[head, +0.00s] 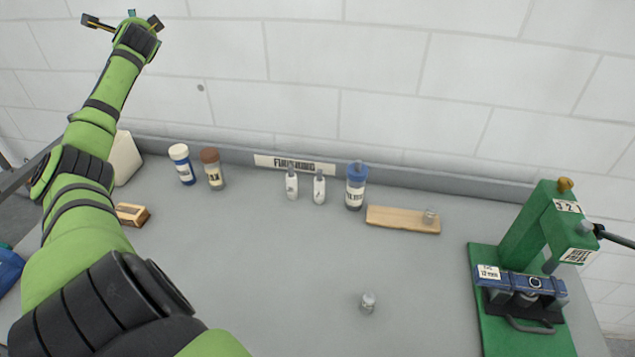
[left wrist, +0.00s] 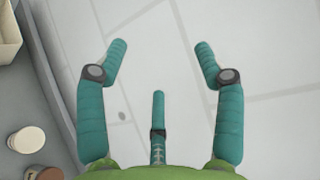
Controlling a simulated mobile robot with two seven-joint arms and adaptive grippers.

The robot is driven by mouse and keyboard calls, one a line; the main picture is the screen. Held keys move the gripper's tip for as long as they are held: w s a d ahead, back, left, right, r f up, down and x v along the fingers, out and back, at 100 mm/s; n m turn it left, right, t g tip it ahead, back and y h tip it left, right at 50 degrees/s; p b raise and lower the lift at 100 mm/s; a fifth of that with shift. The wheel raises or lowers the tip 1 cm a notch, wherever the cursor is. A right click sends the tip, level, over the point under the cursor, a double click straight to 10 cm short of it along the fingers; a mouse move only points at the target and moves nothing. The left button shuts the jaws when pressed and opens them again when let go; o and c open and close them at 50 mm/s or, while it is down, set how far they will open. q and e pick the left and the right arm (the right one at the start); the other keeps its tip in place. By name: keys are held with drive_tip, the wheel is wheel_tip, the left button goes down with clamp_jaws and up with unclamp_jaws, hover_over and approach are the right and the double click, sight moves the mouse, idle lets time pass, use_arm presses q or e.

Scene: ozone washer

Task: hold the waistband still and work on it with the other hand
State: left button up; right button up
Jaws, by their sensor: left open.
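I see no waistband in either view. My left gripper (head: 124,20) is raised at the upper left, in front of the white brick wall and above the back of the bench. In the left wrist view the gripper (left wrist: 160,62) has its teal fingers spread wide, with nothing between them. Only pale wall shows beyond the fingers. My right gripper is not in view.
A green press (head: 535,235) holding a blue bar (head: 520,281) stands on the grey bench (head: 270,270) at right. A small metallic piece (head: 368,302) lies front centre. Jars (head: 355,187), small bottles and a wooden board (head: 390,218) line the back. The bench middle is clear.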

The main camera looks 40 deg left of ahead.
use_arm(q)
drive_tip(key=w+d+r+n+t, duration=0.1)
drive_tip(key=w+d+r+t, duration=0.5)
drive_tip(key=d+r, duration=0.5)
drive_tip(key=s+d+r+n+t+y, duration=0.1)
drive_tip(key=d+r+t, duration=0.2)
drive_tip(key=d+r, duration=0.35)
drive_tip(key=s+d+r+n+t, duration=0.1)
drive_tip(key=s+d+r+t, duration=0.15)
drive_tip(key=r, duration=0.75)
drive_tip(key=w+d+f+m+h, duration=0.2)
drive_tip(key=w+d+f+h, duration=0.15)
drive_tip(key=w+f, duration=0.45)
drive_tip(key=w+d+f+m+h, duration=0.15)
drive_tip(key=w+f+h, duration=0.35)
drive_tip(key=f, duration=0.5)
drive_tip(key=w+d+f+m+g+h, duration=0.1)
drive_tip(key=w+d+f+h, duration=0.2)
drive_tip(key=w+d+f, duration=0.5)
drive_tip(key=w+d+f+m+g+h, duration=0.1)
drive_tip(key=d+f+g+h, duration=0.15)
drive_tip(key=d+f, duration=0.65)
drive_tip(key=m+g+h, duration=0.4)
drive_tip(key=g+h, duration=0.3)
drive_tip(key=h, duration=0.7)
approach(476, 272)
drive_tip(key=x, duration=0.9)
drive_tip(key=shift+d, duration=0.2)
drive_tip(key=shift+w, duration=0.1)
